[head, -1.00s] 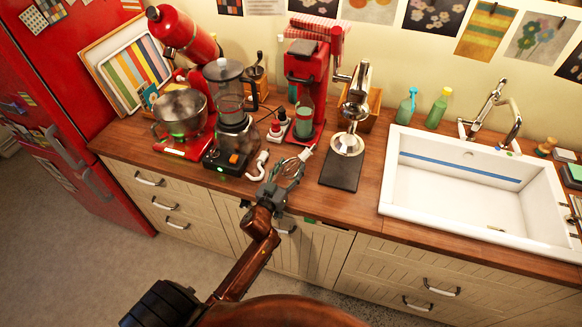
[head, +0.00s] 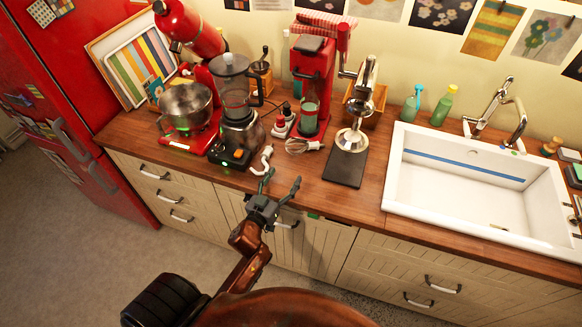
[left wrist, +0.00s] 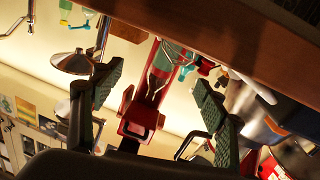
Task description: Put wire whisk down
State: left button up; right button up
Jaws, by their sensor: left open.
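The wire whisk (head: 299,146) lies on the wooden counter, in front of the red machine and left of the chrome juicer. Its wire loops point left and its pale handle points right. My left gripper (head: 281,186) is open and empty at the counter's front edge, nearer to me than the whisk and apart from it. In the left wrist view the open fingers (left wrist: 156,100) frame the red machine, with wire loops that look like the whisk (left wrist: 176,53) near the counter edge. My right gripper is not in view.
A blender (head: 237,115) and a stand mixer (head: 190,110) stand left of the whisk. A white hooked object (head: 262,160) lies close to my left gripper. The juicer (head: 350,135) and white sink (head: 470,185) are to the right. Bare counter lies between whisk and front edge.

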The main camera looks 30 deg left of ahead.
pick_arm(q)
jog(key=shift+s+d, duration=0.15)
jog(key=shift+s, duration=0.75)
jog(key=shift+s+d, duration=0.1)
jog(key=shift+s, duration=0.75)
